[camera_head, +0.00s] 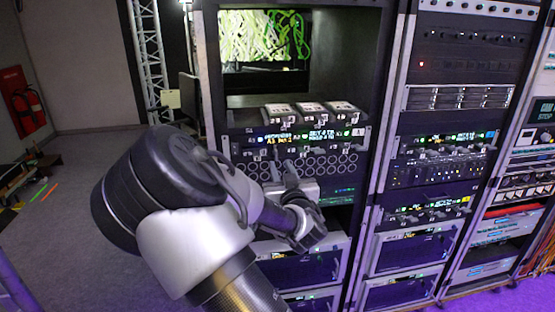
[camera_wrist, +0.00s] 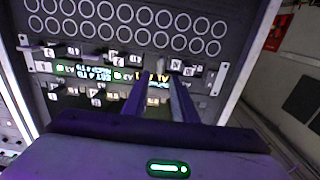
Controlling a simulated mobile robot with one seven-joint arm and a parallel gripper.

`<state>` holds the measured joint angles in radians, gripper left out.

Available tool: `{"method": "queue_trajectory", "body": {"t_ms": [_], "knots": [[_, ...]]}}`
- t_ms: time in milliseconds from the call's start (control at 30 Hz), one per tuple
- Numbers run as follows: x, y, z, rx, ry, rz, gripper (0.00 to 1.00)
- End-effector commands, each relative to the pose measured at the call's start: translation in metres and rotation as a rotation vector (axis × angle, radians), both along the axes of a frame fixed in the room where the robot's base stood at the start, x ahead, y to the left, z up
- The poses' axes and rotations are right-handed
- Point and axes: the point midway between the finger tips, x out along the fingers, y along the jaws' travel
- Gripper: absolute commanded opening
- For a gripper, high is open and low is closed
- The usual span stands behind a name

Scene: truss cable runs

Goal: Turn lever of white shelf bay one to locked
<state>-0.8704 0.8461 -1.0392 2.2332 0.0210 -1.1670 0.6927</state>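My gripper (camera_head: 281,166) is in front of the left rack, near a dark panel (camera_head: 290,139) with small lit displays and several small levers. In the wrist view the gripper (camera_wrist: 159,75) has its two fingers apart. The same panel shows upside down there, with a row of small levers. One pale lever (camera_wrist: 163,64) stands just beyond and between the fingertips; I cannot tell whether it touches them. The label text is too small and blurred to show which bay this lever belongs to, or its locked position.
A plate of round ports (camera_head: 322,166) lies just below the panel. Three white boxes (camera_head: 311,112) sit on the ledge above. Another equipment rack (camera_head: 440,150) stands close on the right. Open floor (camera_head: 80,180) lies to the left, with a red extinguisher (camera_head: 26,108) by the wall.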

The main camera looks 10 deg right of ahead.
Motion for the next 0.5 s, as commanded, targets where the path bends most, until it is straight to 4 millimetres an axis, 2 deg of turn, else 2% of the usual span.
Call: {"method": "queue_trajectory", "body": {"t_ms": [33,200,333,500], "knots": [[0.012,0.0,0.0,-0.004,0.0,0.001,0.25],[0.041,0.0,0.0,-0.003,-0.001,0.001,0.25],[0.055,0.0,0.0,-0.002,-0.001,0.001,0.25],[0.063,0.0,0.0,0.0,0.0,-0.001,0.25]]}}
